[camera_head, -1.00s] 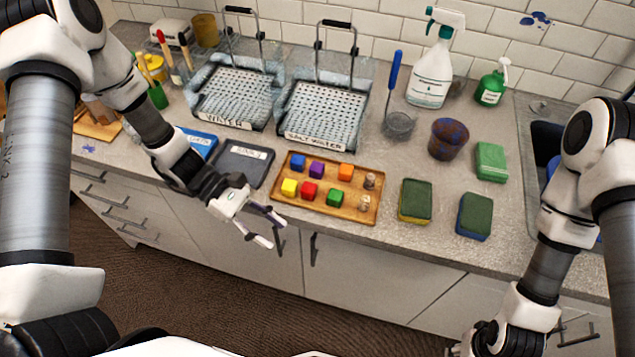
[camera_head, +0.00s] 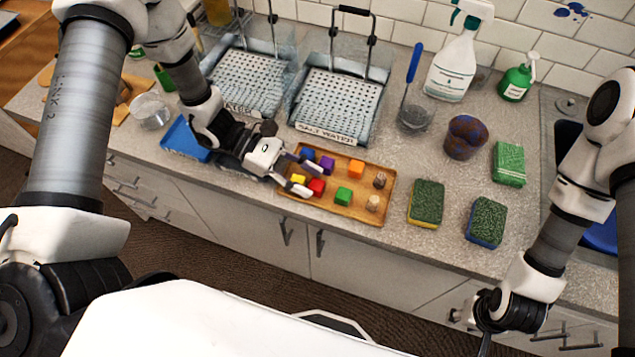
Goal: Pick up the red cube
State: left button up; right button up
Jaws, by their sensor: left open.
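The red cube (camera_head: 317,187) sits in the front row of the wooden tray (camera_head: 362,212), between the yellow cube (camera_head: 298,180) and the green cube (camera_head: 343,196). My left gripper (camera_head: 304,174) is open over the tray's left end. Its near finger is by the yellow cube and its far finger by the blue cube (camera_head: 307,154), with the red cube just right of the tips. I cannot tell whether it touches any cube. My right gripper (camera_head: 487,335) hangs low at the bottom right, in front of the cabinets, and its jaws are unclear.
Purple (camera_head: 327,164) and orange (camera_head: 356,168) cubes and two small pegs share the tray. Two sponges (camera_head: 426,203) (camera_head: 486,222) lie to its right.

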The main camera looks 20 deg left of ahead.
aim_at(320, 184)
pick_arm(q)
jog(key=x, duration=0.2)
jog(key=shift+w+d+f, duration=0.25)
jog(key=shift+d, duration=0.1)
jog(key=shift+w+d+f, duration=0.1)
jog(key=shift+w+f, duration=0.05)
jog(key=shift+c, duration=1)
jog(key=shift+s, duration=0.25)
jog(key=c, duration=0.5)
jog(key=shift+o, duration=0.2)
pick_arm(e)
jog(key=shift+w+r, duration=0.2)
jog(key=shift+r, duration=0.15)
pick_arm(q)
jog(key=shift+w, duration=0.1)
pick_arm(e)
jog(key=shift+f, duration=0.1)
